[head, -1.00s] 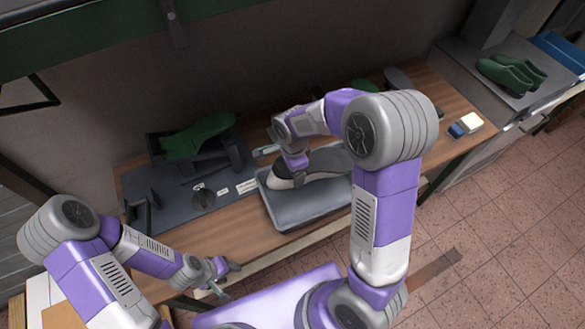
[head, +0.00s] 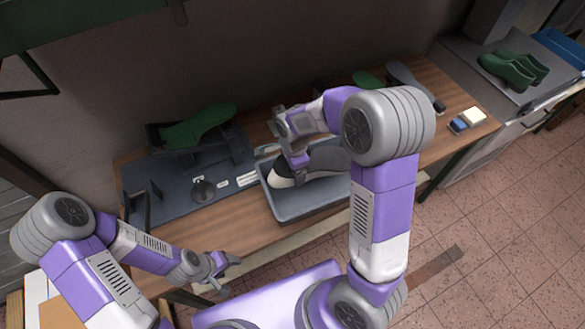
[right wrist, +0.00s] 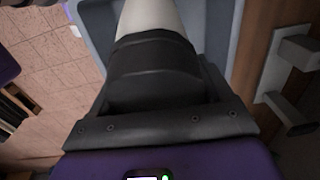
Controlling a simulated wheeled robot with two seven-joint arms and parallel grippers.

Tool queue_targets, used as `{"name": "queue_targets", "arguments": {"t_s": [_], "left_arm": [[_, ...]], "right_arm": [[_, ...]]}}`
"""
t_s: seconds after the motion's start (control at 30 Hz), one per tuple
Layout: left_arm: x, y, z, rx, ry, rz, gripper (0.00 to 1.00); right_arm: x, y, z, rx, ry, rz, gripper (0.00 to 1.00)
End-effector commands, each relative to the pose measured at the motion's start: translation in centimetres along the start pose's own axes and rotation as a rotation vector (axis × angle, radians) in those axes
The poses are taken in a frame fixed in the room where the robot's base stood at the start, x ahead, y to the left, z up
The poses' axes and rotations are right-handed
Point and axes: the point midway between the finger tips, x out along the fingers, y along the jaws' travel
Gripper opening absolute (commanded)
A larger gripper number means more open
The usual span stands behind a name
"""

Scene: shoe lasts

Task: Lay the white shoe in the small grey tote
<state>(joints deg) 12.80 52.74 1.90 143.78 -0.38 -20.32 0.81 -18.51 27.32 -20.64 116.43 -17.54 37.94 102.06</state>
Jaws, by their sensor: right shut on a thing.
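The white shoe (head: 283,178) shows a white toe with a dark part and a grey length behind it in the head view. It lies inside the outline of the small grey tote (head: 305,213). My right gripper (head: 297,162) is shut on the shoe from above. In the right wrist view a pale part of the shoe (right wrist: 150,14) shows beyond my dark fingers, with the tote wall (right wrist: 217,40) beside it. Whether the shoe touches the tote floor is hidden. My left gripper (head: 222,270) is open and empty in front of the bench.
A green shoe form (head: 200,128) rests on a dark stand on the grey mat (head: 170,215) left of the tote. Green shoes (head: 508,70) stand on the far-right surface. A blue and white block (head: 466,120) lies near the bench's right end.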

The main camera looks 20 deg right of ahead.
Motion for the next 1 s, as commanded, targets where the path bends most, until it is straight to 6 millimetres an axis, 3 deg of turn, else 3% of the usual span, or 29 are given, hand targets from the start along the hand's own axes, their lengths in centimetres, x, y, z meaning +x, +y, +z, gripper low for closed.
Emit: {"name": "queue_targets", "arguments": {"t_s": [0.03,0.3,0.33,0.43,0.77,1.0], "left_arm": [[1.3,-0.8,0.4,-0.018,-0.021,-0.013,0.52],[1.4,-0.9,0.4,-0.019,-0.022,-0.013,0.52],[1.4,-0.9,0.4,-0.019,-0.022,-0.013,0.52],[1.4,-0.9,0.4,-0.019,-0.022,-0.013,0.52],[1.3,-0.9,0.4,-0.019,-0.022,-0.013,0.52],[0.3,-0.5,0.5,-0.022,-0.025,-0.016,0.52]], "right_arm": [[0.5,0.0,0.0,0.000,0.000,-0.001,0.29],[0.6,-0.1,0.1,-0.001,0.000,-0.001,0.29],[0.6,-0.1,0.1,-0.001,0.000,-0.001,0.82],[0.6,-0.1,0.2,-0.003,0.000,-0.001,0.98],[0.5,0.0,0.2,-0.002,0.000,0.000,1.00],[-1.1,0.0,0.4,-0.004,0.001,-0.002,1.00]]}}
